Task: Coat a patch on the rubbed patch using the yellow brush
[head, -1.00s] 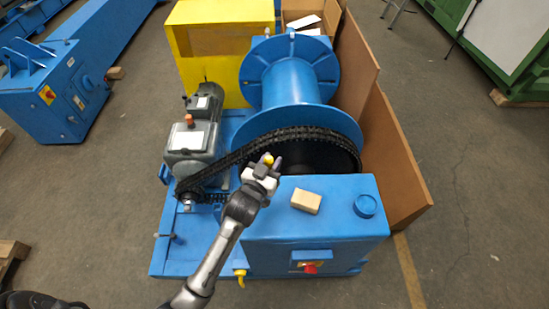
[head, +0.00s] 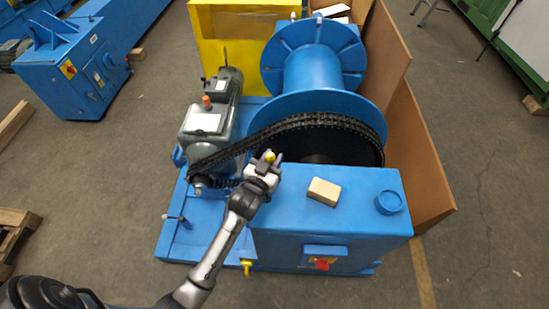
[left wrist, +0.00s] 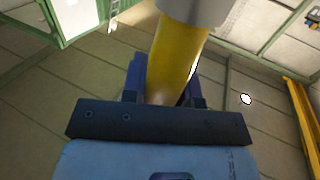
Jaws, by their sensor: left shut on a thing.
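My left gripper (head: 266,164) is shut on the yellow brush (head: 269,156). In the head view it is in front of the black chain (head: 318,121), just left of the blue box. In the left wrist view the brush's yellow handle (left wrist: 177,55) rises from the jaws, with a grey band at the top edge; its bristles are out of view. I cannot make out the rubbed patch in either view. My right gripper is not in view.
A tan block (head: 324,191) and a small round blue tin (head: 389,202) stand on the blue box (head: 280,221). Behind are the blue drum (head: 322,75), the grey motor (head: 208,125) and a yellow cabinet (head: 237,35). Brown boards (head: 432,180) stand at the right.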

